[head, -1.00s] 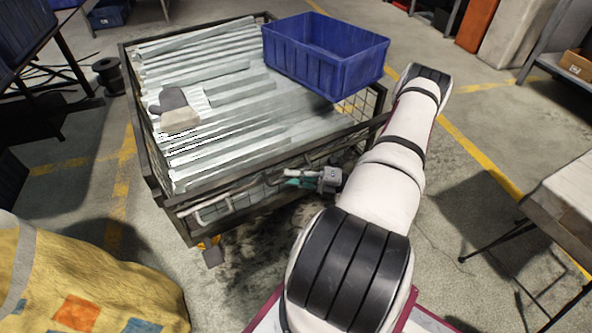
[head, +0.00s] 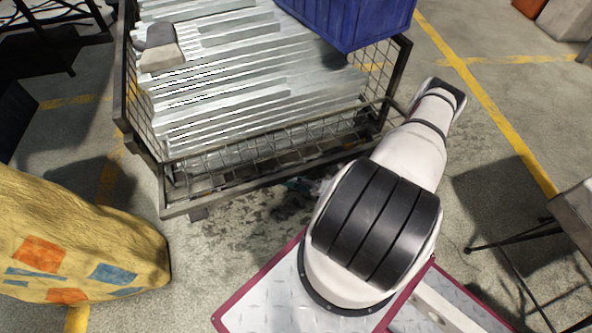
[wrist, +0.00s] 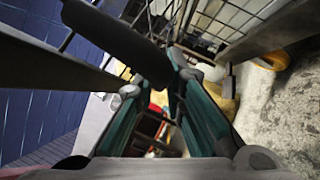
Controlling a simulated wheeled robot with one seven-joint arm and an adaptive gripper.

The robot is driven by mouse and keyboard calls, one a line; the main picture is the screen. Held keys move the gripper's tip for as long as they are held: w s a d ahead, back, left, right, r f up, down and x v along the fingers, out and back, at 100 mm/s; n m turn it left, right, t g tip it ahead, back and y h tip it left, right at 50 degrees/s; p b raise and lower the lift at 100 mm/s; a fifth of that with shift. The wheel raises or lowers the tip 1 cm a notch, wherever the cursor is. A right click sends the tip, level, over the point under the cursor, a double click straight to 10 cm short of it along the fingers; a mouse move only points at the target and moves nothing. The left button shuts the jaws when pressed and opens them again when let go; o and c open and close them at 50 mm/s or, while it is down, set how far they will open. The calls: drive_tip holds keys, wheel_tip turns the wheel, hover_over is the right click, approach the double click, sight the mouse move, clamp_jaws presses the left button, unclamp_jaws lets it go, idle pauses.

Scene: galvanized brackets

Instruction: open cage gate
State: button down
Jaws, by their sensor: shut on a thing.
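The wire-mesh cage gate (head: 265,151) is at the near side of the cage in the head view. It leans outward and down, with its dark lower bar (head: 250,189) toward me. My gripper (head: 300,185) is at the near bar, mostly hidden under the bar and behind my arm. In the wrist view the teal fingers of my gripper (wrist: 176,68) converge at a dark rounded bar (wrist: 115,38), shut on part of the gate. The exact contact is hidden.
The cage holds long galvanized brackets (head: 235,95), a pair of gloves (head: 160,48) and a blue bin (head: 350,22). A yellow patched sack (head: 80,235) lies at left. A table (head: 575,215) stands at right. Open floor lies between the cage and my base.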

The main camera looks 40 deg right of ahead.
sight(288, 166)
drive_tip(key=shift+w+f+n+y+b, duration=0.2)
drive_tip(key=shift+f+n+y+b, duration=0.45)
drive_tip(key=shift+f+n, duration=0.4)
drive_tip(key=shift+d+f, duration=0.1)
drive_tip(key=c, duration=1.7)
unclamp_jaws()
drive_tip(key=shift+o, duration=0.2)
wheel_tip(288, 166, up, 10)
drive_tip(key=shift+r, duration=0.1)
